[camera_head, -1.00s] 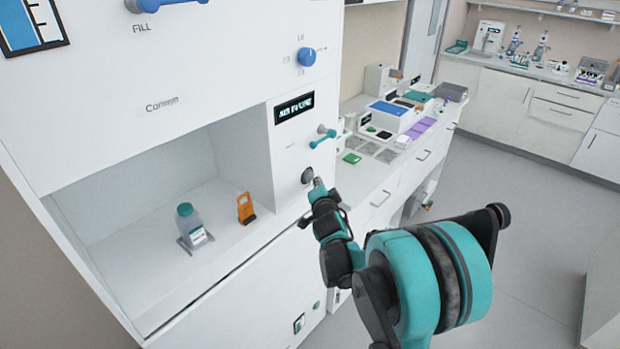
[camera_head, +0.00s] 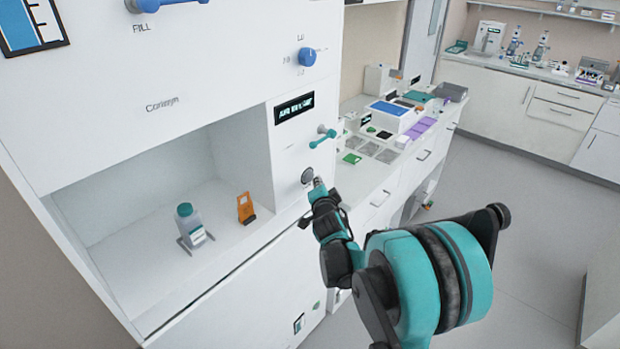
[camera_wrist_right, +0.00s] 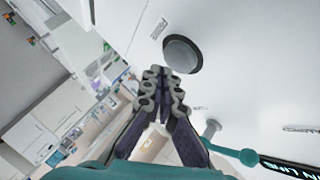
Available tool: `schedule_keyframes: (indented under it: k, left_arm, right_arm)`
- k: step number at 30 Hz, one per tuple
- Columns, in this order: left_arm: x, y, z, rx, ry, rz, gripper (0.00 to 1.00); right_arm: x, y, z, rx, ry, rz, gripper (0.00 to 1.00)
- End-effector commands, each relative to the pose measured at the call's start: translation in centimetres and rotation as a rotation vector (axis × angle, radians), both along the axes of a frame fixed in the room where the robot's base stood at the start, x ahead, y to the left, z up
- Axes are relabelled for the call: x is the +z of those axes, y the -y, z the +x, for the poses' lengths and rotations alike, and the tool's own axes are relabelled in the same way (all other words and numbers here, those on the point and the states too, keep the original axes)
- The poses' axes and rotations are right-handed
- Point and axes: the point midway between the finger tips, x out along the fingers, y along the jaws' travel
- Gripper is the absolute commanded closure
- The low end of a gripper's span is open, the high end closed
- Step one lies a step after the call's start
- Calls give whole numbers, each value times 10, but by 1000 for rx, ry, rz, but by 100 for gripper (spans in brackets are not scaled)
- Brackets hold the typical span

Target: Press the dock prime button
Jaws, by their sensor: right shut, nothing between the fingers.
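In the right wrist view the button (camera_wrist_right: 182,54) is a large grey disc just beyond my fingertips. My right gripper (camera_head: 318,184) is shut and empty, its tips just to the right of the button in the head view. In the right wrist view the gripper (camera_wrist_right: 164,75) overlaps the button's lower edge; I cannot tell whether it touches. My left gripper is not in view.
A teal lever (camera_head: 323,136) juts out above the button, and a blue knob (camera_head: 306,57) sits higher. A capped bottle (camera_head: 189,222) and an orange object (camera_head: 245,208) stand in the open bay at left. A cluttered counter (camera_head: 378,196) is behind.

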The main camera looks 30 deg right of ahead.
Motion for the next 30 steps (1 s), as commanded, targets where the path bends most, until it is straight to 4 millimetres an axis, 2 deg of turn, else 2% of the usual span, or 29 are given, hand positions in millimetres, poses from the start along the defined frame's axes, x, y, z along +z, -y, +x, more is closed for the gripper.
schedule_keyframes:
  k: [9, 30]
  left_arm:
    - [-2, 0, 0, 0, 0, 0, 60]
    - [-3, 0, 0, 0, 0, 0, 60]
  right_arm:
    - [0, -4, 8, 1, -1, -1, 100]
    - [0, -5, 12, 1, 0, 1, 100]
